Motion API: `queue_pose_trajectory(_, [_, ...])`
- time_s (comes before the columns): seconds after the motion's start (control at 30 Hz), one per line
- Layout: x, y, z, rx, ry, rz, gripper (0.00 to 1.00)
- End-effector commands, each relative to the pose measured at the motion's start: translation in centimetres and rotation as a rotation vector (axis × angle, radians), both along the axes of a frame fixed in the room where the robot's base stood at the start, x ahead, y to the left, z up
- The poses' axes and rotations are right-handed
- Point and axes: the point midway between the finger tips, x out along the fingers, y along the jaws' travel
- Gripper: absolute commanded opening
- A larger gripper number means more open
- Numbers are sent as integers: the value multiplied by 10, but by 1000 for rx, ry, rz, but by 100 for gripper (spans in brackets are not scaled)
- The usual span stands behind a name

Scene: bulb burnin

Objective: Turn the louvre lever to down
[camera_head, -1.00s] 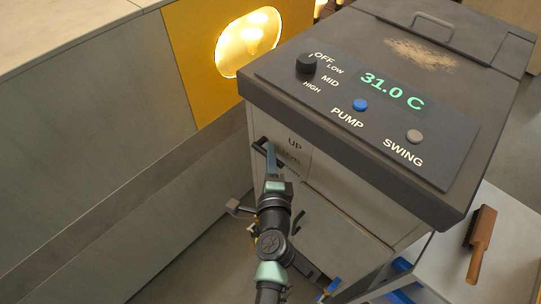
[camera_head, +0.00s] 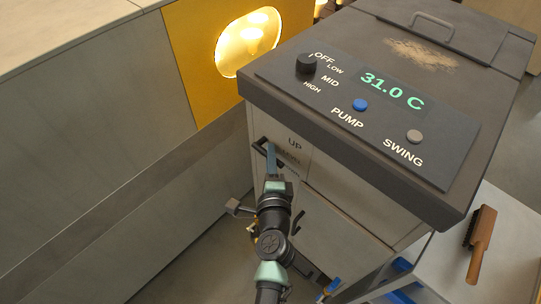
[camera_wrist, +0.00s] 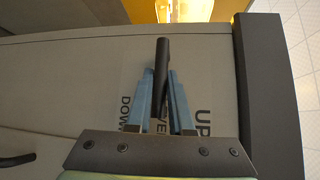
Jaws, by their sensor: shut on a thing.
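The louvre lever (camera_wrist: 161,62) is a dark bar on the side panel of the grey cooler unit. In the wrist view it stands almost straight up the picture, roughly in line with the middle label, between UP (camera_wrist: 204,117) and DOWN (camera_wrist: 125,112). My gripper (camera_wrist: 160,82) is shut on the lever, with one blue finger on each side of it. In the head view the lever (camera_head: 261,147) and my gripper (camera_head: 269,150) are at the unit's upper left side. The fingers partly hide the middle label and the lever's near end.
The unit's top overhangs the panel and carries a black knob (camera_head: 307,63), a blue PUMP button (camera_head: 359,105), a grey SWING button (camera_head: 414,136) and a display reading 31.0 C. A grey wall (camera_head: 90,200) runs along the left. A brush (camera_head: 480,243) lies on a surface at right.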

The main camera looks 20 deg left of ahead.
Motion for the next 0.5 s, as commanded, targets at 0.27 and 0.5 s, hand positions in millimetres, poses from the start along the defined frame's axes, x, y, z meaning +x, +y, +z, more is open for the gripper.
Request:
queue_pose_trajectory(0.27, [0, -1, -6, 27, -12, -2, 0])
queue_pose_trajectory(0.5, [0, 0, -16, 113, -44, -2, 0])
